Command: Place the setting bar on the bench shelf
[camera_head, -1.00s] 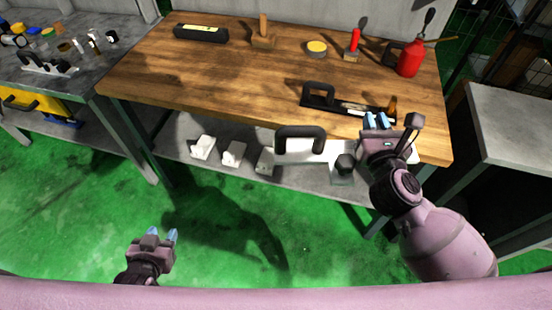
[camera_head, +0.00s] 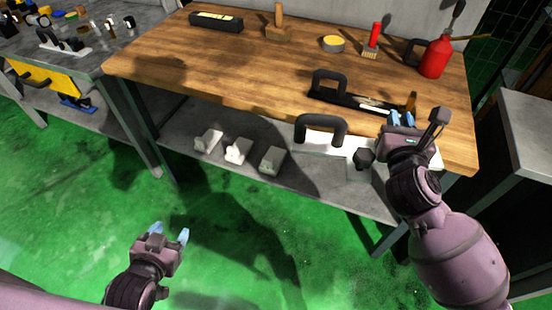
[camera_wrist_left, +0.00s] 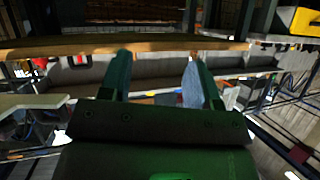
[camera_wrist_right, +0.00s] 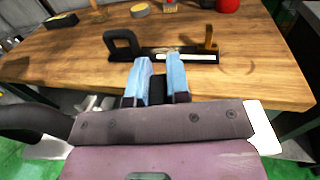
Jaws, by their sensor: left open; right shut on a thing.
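The setting bar looks like a pale bar (camera_head: 358,141) with a black loop handle at its left end and a black knob near my right gripper. My right gripper (camera_head: 401,117) is shut on it, in front of the bench's right part. The grey bench shelf (camera_head: 320,186) lies below the wooden top, behind the bar. My left gripper (camera_head: 169,231) is open and empty, low over the floor.
Several pale blocks (camera_head: 237,150) stand in a row on the shelf's left part. The wooden top (camera_head: 230,75) overhangs the shelf and carries a black-handled tool (camera_head: 345,97), brushes, a tin and a red can (camera_head: 436,58). A grey table (camera_head: 525,135) stands at right.

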